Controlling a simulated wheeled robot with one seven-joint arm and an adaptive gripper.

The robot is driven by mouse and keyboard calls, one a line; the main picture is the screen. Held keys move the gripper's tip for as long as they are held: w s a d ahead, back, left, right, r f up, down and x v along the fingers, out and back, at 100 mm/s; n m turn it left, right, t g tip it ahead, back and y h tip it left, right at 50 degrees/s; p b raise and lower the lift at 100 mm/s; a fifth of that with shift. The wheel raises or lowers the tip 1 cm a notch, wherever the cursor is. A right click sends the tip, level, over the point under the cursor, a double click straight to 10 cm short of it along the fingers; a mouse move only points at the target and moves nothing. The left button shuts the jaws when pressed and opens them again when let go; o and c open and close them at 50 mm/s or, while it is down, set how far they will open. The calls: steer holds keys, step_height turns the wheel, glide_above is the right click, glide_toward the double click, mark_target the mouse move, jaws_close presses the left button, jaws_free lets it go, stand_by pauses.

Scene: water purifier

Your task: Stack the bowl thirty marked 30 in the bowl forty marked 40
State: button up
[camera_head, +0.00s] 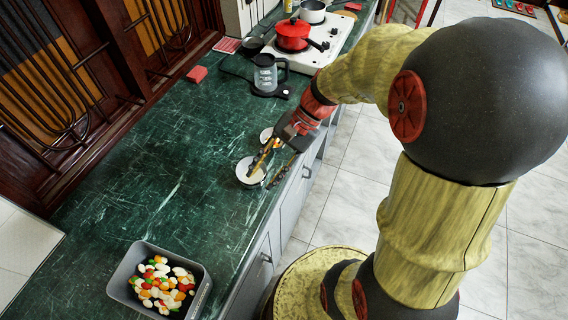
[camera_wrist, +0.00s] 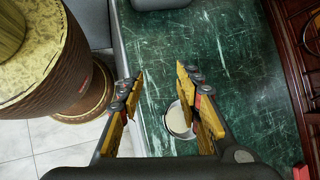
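Two small white bowls are on the green counter in the head view. The nearer bowl (camera_head: 246,172) is beside and partly behind my gripper's fingers; the other bowl (camera_head: 265,134) is farther back, partly hidden by my gripper. I cannot read a 30 or 40 on either. My gripper (camera_head: 265,176) points down over the counter's front edge area, open and empty. In the wrist view my gripper (camera_wrist: 160,80) has its fingers wide apart, and one bowl (camera_wrist: 176,121) shows beside the right finger, which covers part of it. I cannot tell which bowl it is.
A grey bin (camera_head: 204,292) of colourful pieces stands at the near end of the counter (camera_head: 150,190). A kettle (camera_head: 266,75) and a stove with a red pot (camera_head: 292,36) are at the far end. A red block (camera_head: 197,74) lies by the wall. The counter's middle is clear.

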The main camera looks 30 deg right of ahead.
steer(key=s+d+r+n+t+h, duration=0.1)
steer(key=s+r+n+t+h, duration=0.4)
steer(key=r+n, duration=0.6)
steer(key=shift+s+r+n+t+h, duration=0.45)
steer(key=shift+s+h, duration=0.85)
steer(key=shift+h, duration=0.2)
steer(key=shift+d, duration=0.1)
